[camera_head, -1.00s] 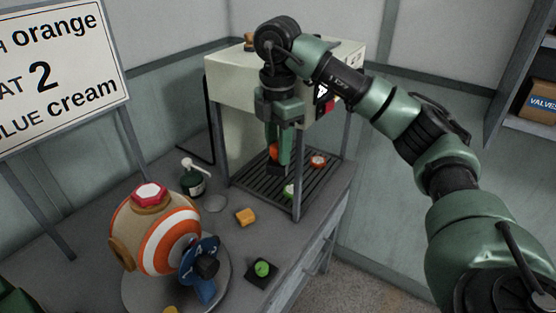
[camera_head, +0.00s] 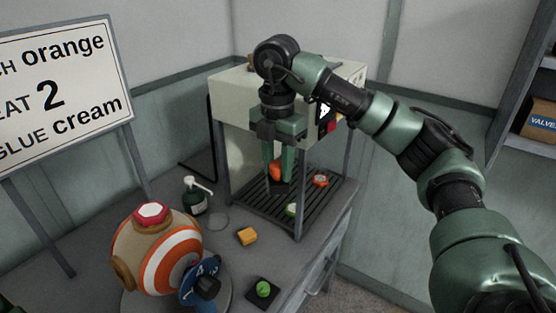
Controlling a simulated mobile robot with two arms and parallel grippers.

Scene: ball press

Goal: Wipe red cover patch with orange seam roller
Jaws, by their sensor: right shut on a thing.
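My right gripper (camera_head: 277,172) points down inside the press frame, above the black slatted grate (camera_head: 336,195). It is shut on the orange seam roller (camera_head: 276,169), which shows between its two fingers; a dark part hangs below. The roller's lower end is close to the grate; I cannot tell whether it touches. The red patch (camera_head: 152,211) is a hexagonal piece with a pale centre on top of the orange-and-white striped ball (camera_head: 150,243) at the lower left. The right gripper is well away from it. My left gripper is not in view.
Green-and-white (camera_head: 291,210) and orange-red (camera_head: 320,180) round pieces lie on the grate. A blue numbered dial (camera_head: 201,283) sits before the ball.

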